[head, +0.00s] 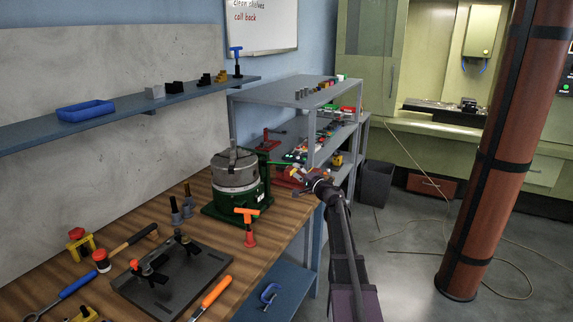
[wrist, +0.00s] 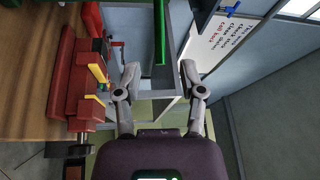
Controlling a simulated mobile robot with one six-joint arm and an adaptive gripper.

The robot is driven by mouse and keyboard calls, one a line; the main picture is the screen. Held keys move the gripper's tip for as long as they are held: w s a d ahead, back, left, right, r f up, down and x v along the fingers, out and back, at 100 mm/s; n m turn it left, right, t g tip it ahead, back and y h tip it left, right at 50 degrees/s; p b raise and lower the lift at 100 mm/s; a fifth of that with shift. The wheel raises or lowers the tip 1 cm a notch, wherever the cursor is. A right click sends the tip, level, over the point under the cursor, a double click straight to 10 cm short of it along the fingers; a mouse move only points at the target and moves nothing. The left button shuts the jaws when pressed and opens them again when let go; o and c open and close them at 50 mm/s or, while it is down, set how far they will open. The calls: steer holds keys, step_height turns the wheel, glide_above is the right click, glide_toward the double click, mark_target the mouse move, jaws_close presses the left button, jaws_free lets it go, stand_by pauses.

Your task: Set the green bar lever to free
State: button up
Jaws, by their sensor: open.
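The green bar lever (head: 275,162) shows in the head view as a thin bar reaching right from the green fixture (head: 238,200) with a grey chuck on top. In the wrist view the green bar (wrist: 160,35) runs lengthwise, ahead of and in line with the gap between my fingers. My gripper (head: 304,180) is at the bench's right edge, near the bar's free end. In the wrist view my gripper (wrist: 159,72) is open with nothing between its fingers. I see no contact with the bar. Lever position markings cannot be made out.
A red vise (wrist: 88,88) with a yellow piece stands close beside my gripper. An orange-handled T-tool (head: 248,224) stands in front of the fixture. A grey shelf rack (head: 270,98) rises behind. The floor right of the bench is mostly open, with a brown column (head: 500,160).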

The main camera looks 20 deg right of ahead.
mark_target(286, 164)
steer(key=x, duration=0.6)
steer(key=shift+w+a+p, duration=0.1)
steer(key=shift+w+p, duration=0.2)
steer(key=shift+p, duration=0.1)
jaws_close()
steer(key=shift+a, duration=0.1)
